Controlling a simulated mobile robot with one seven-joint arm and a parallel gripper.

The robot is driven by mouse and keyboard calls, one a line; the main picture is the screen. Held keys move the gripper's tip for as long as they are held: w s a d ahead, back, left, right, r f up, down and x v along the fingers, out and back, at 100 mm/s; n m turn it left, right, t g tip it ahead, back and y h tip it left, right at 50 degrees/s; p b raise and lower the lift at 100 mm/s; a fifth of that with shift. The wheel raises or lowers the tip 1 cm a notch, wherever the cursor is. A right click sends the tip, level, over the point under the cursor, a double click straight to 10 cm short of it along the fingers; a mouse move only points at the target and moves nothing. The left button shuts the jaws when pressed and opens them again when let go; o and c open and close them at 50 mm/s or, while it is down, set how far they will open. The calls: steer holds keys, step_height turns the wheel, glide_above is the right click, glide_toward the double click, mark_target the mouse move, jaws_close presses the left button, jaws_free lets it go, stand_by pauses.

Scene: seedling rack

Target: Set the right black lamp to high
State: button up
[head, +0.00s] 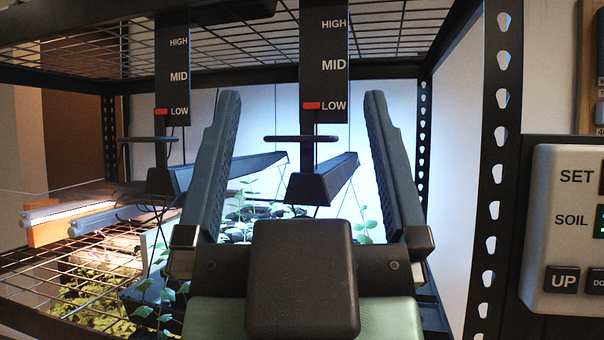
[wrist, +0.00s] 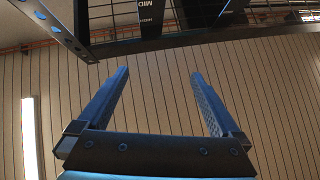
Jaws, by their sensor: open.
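The right black lamp (head: 322,180) hangs under a black height scale (head: 335,50) marked HIGH, MID and LOW. Its red marker (head: 311,105) is at LOW. A dark horizontal bar (head: 301,138), like a handle, crosses its stem above the lamp. My gripper (head: 303,95) is open and empty, and in the head view its fingers stand on either side of the lamp and bar. I cannot tell how far in front of them it is. In the wrist view, my open gripper (wrist: 158,72) has nothing between its fingers, and part of a scale (wrist: 148,14) shows at the top.
The left lamp (head: 225,170) has its own scale (head: 178,60), with the red marker also at LOW. Rack posts (head: 500,200) and a wire shelf (head: 400,45) surround the lamps. Seedlings (head: 365,225) grow below. A control panel (head: 570,230) is at the right.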

mark_target(296, 137)
steer(key=shift+w+r+p, duration=0.1)
steer(key=shift+p, duration=0.2)
steer(key=c, duration=0.4)
steer(key=w+m+g+p, duration=0.1)
steer(key=p, duration=0.2)
steer(key=w+r+m+p, duration=0.1)
steer(key=w+p, duration=0.1)
steer(key=p, duration=0.1)
steer(key=shift+r+g+y, duration=0.1)
steer(key=shift+g+y, duration=0.3)
steer(key=c, duration=0.6)
steer(key=shift+o, duration=0.2)
steer(key=w+m+g+p, duration=0.2)
steer(key=w+m+p, duration=0.2)
steer(key=p, duration=0.4)
steer(key=w+f+m+g+y+p, duration=0.1)
steer(key=w+m+g+p, duration=0.1)
steer(key=w+m+p, duration=0.3)
steer(key=w+a+m+g+y+p, duration=0.1)
steer(key=w+m+p, duration=0.3)
steer(key=p, duration=0.8)
steer(key=shift+w+f+m+g, duration=0.15)
steer(key=shift+w+m+g, duration=0.1)
steer(key=shift+w, duration=0.3)
steer(key=shift+w+f+m+g, duration=0.15)
steer(key=shift+w+g, duration=0.1)
steer(key=shift+w, duration=0.25)
jaws_close()
